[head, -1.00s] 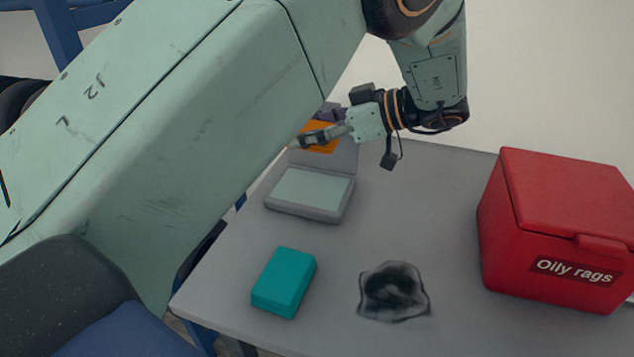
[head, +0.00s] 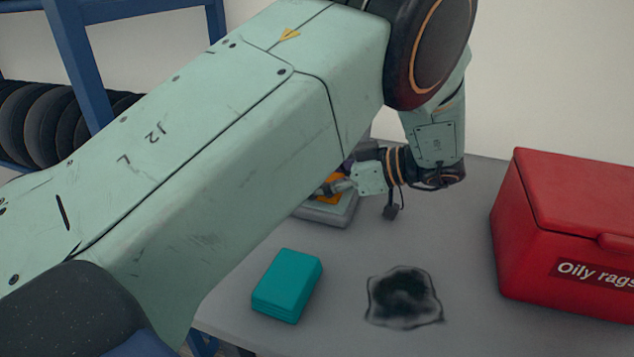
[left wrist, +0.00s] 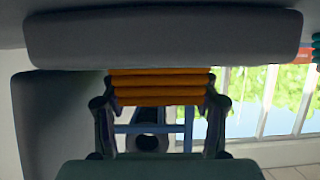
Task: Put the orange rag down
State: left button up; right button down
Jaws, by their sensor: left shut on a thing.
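The orange rag (head: 331,188) is in my left gripper (head: 334,187), over the light grey open-lidded device (head: 330,215) on the table. My arm hides much of the rag and the device. I cannot tell in the head view whether the rag touches the device. In the left wrist view, the rag (left wrist: 160,86) shows as folded orange layers between the fingers of my left gripper (left wrist: 160,100). My right gripper is not in view.
A red bin (head: 570,225) labelled "Oily rags" stands at right, lid closed. Tires (head: 50,125) sit on a blue rack behind. Table between cloth and bin is bare.

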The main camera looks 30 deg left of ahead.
pick_arm(q)
jog(key=shift+s, duration=0.2)
jog(key=o, duration=1)
jog(key=shift+o, duration=0.2)
